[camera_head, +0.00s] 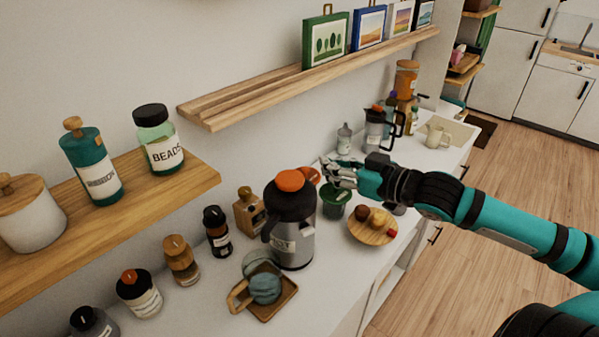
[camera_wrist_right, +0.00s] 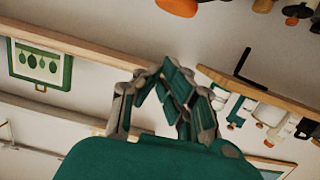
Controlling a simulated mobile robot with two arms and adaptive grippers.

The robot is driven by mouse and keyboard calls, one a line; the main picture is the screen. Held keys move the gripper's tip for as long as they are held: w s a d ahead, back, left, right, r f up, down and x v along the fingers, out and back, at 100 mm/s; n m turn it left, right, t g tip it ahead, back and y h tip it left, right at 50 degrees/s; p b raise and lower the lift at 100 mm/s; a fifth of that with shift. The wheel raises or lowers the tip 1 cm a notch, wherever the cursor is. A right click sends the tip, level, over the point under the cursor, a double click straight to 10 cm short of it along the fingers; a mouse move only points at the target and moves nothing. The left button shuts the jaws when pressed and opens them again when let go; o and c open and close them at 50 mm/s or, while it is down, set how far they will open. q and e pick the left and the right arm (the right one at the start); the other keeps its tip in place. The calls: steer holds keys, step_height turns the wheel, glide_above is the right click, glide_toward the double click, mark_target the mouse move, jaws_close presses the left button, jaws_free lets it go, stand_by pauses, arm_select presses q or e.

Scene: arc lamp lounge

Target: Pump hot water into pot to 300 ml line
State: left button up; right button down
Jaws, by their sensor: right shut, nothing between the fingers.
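A grey pump dispenser (camera_head: 297,245) with a black top and an orange button (camera_head: 290,180) stands upright on the white counter. A bluish glass pot (camera_head: 265,288) with a wooden handle sits on a small wooden tray (camera_head: 264,318) in front of it, to the left. Its level line and contents cannot be made out. My right gripper (camera_head: 328,172) is above the counter, right of the dispenser's top and apart from the pot. In the right wrist view its fingers (camera_wrist_right: 168,72) are drawn together and empty. My left gripper does not show.
A dark green container (camera_head: 335,203) stands below my right gripper, beside a wooden plate (camera_head: 362,240) of small items. A second jug (camera_head: 375,132) stands further back. Jars line the counter on the left. Wall shelves (camera_head: 200,192) overhang the counter's back.

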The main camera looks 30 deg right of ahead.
steer(key=p, duration=0.3)
glide_above(296, 180)
steer(key=shift+s+f, duration=0.35)
steer(key=shift+f, duration=0.4)
steer(key=f, duration=0.3)
steer(key=shift+w+f+p, duration=0.15)
steer(key=shift+w+p, duration=0.15)
steer(key=shift+p, duration=0.05)
steer(key=shift+f, duration=0.6)
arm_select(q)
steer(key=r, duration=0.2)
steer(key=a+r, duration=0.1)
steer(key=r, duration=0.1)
